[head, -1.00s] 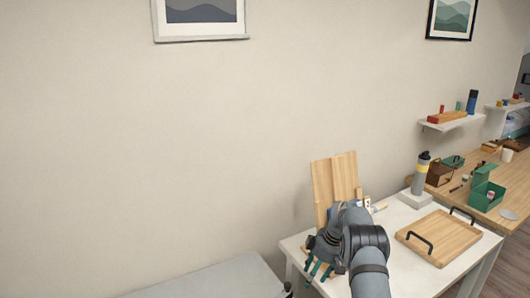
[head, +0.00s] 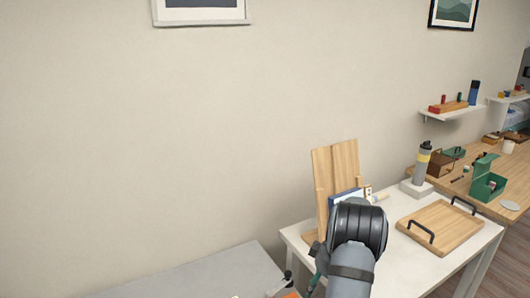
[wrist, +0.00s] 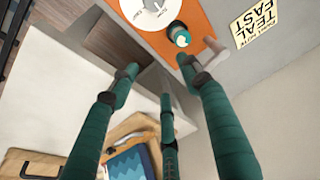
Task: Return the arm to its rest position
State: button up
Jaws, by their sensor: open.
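My arm (head: 350,255) reaches up from the bottom of the head view, in front of the white table's left part. It hides most of my gripper there; only a bit of dark teal finger shows low on its left. In the wrist view my gripper (wrist: 160,78) has three teal fingers spread apart, with nothing held between them. Beyond the fingertips lies an orange surface (wrist: 195,30) with a white disc (wrist: 150,12) and a small round-topped item (wrist: 180,34). I cannot tell whether a fingertip touches anything.
On the white table (head: 398,258) stand a wooden board stand (head: 335,165) with a blue book (head: 344,197), a grey bottle (head: 421,165) and a handled wooden tray (head: 440,230). A grey surface (head: 215,275) lies left. A lettered card (wrist: 256,22) is near the orange surface.

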jog(key=s+f+m+h+b, duration=0.1)
jog(key=s+m, duration=0.5)
jog(key=s, duration=1.8)
jog(key=shift+s+t+h+b, duration=0.3)
jog(key=shift+s+b, duration=0.1)
jog(key=shift+b, duration=0.3)
jog(key=shift+f, duration=0.1)
